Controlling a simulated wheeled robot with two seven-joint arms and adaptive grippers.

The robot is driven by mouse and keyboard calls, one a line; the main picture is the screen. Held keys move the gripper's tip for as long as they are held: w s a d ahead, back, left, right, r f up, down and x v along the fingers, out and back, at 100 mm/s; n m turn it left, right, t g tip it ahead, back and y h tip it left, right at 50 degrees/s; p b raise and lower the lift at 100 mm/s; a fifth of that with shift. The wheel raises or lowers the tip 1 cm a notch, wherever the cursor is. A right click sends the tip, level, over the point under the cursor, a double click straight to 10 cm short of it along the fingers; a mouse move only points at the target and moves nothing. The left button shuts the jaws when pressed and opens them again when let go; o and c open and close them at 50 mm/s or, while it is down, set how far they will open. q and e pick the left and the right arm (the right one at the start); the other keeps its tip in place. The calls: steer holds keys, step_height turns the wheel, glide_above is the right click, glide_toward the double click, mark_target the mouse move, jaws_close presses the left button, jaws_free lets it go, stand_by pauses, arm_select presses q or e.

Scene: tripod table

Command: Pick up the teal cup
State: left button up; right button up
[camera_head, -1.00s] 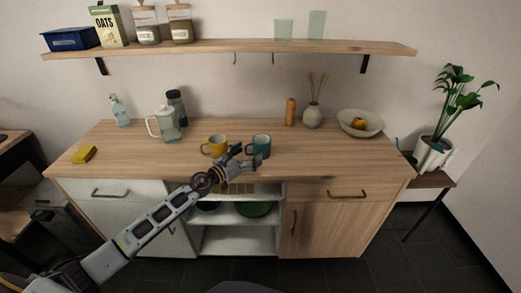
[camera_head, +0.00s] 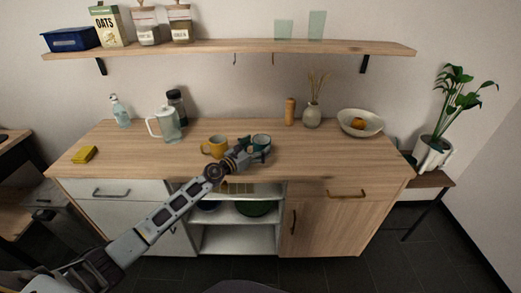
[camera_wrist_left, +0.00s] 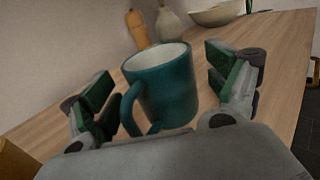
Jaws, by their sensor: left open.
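The teal cup (camera_head: 261,141) stands upright on the wooden counter, right of the yellow cup (camera_head: 217,146). In the left wrist view the teal cup (camera_wrist_left: 165,86) sits between the spread fingers, its handle toward the left and the palm. My left gripper (camera_head: 256,150) is open at the cup, with a finger on either side; gaps show between the cup and the green finger pads in the wrist view. The gripper hides the cup's lower part in the head view. My right gripper is not in view.
A wooden mill (camera_head: 290,111), a vase (camera_head: 312,115) and a bowl (camera_head: 348,123) stand back right. The counter (camera_head: 325,157) is clear right of the cup. A shelf (camera_head: 225,46) hangs above.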

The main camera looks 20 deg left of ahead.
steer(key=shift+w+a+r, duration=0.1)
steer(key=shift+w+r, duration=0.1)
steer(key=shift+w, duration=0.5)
arm_select(q)
steer(key=c, duration=1.2)
steer(key=shift+c, duration=0.2)
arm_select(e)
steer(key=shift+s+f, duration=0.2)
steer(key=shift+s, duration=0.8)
arm_select(q)
steer(key=shift+r, duration=0.1)
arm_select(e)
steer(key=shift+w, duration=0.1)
